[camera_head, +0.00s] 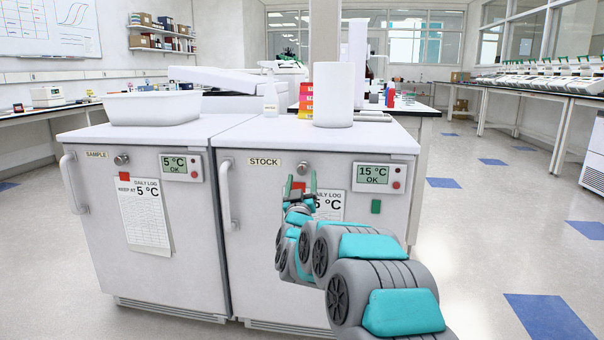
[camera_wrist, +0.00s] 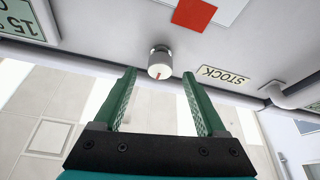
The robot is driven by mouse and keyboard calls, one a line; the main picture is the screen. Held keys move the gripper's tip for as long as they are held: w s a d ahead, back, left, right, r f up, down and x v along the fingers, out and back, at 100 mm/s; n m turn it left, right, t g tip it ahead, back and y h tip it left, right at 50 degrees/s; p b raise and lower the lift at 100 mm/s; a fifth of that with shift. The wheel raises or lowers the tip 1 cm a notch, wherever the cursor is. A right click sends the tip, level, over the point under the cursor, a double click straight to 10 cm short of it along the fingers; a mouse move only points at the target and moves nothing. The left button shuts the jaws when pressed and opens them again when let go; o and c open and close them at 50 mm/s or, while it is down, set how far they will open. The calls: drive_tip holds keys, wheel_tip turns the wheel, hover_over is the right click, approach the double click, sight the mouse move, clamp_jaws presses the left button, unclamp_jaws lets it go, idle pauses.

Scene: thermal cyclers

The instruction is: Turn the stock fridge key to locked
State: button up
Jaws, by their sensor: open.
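The stock fridge (camera_head: 265,265) is the right one of two white fridges, with a STOCK label (camera_head: 265,162) and a display (camera_head: 373,174) reading 15 °C OK. Its round metal key lock (camera_head: 302,168) is near the top of the door. In the wrist view, which looks upside down, the lock (camera_wrist: 160,60) has a pale face with a short red mark, roughly upright in the picture. My gripper (camera_head: 301,177) is open, its green fingers (camera_wrist: 159,76) pointing at the lock, one to each side in the picture. The fingers do not appear to touch it. Nothing is held.
The sample fridge (camera_head: 150,240) stands left, with its own lock (camera_head: 121,159). The stock door has a handle (camera_head: 229,195), a red magnet (camera_wrist: 194,13) with a log sheet (camera_head: 329,206), and a green patch (camera_head: 376,206). A white cylinder (camera_head: 333,95) stands on top. Floor is clear at right.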

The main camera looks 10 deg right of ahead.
sight(302, 172)
drive_tip(key=shift+x, duration=1.85)
drive_tip(key=shift+c, duration=0.3)
clamp_jaws()
